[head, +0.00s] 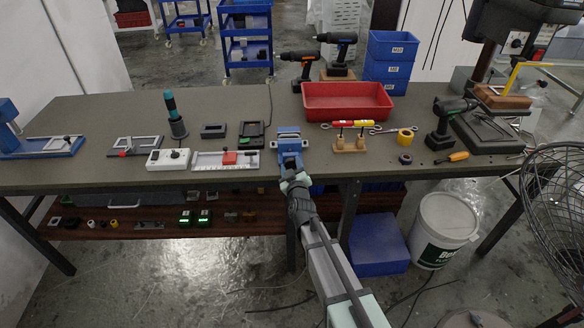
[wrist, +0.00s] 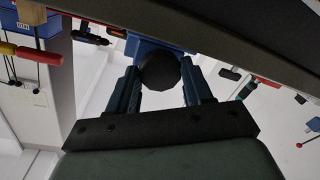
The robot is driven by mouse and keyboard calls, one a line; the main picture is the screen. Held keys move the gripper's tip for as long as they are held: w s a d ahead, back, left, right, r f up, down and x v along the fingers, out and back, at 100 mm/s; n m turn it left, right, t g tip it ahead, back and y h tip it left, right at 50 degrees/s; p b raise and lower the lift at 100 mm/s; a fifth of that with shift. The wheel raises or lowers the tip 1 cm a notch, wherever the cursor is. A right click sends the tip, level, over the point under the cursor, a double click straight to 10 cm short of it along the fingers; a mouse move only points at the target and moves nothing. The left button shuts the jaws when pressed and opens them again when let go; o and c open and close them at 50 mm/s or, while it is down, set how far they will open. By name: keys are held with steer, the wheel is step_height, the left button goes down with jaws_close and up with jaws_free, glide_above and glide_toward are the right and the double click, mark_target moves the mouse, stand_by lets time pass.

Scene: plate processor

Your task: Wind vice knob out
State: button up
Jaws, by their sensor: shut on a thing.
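The blue vice (head: 290,142) stands at the front edge of the bench, in the middle of the head view. Its round black knob (wrist: 159,71) faces the wrist camera and sits between my two fingers. My gripper (head: 291,178) is at the front of the vice, just off the bench edge, and hides the knob in the head view. In the wrist view, my gripper (wrist: 160,82) is shut on the knob, with one finger on each side.
On the bench (head: 245,180), a white slide fixture (head: 210,162) with a red block lies left of the vice. A wooden stand (head: 350,145) holding red and yellow handled tools is to its right. A red tray (head: 347,116) is behind. A fan (head: 560,200) stands at far right.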

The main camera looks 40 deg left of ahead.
steer(key=shift+s+n, duration=0.1)
steer(key=shift+n, duration=0.3)
steer(key=o, duration=1)
steer(key=v, duration=1.3)
steer(key=shift+s+d+r, duration=0.15)
steer(key=shift+s+d, duration=0.1)
steer(key=shift+m, duration=0.3)
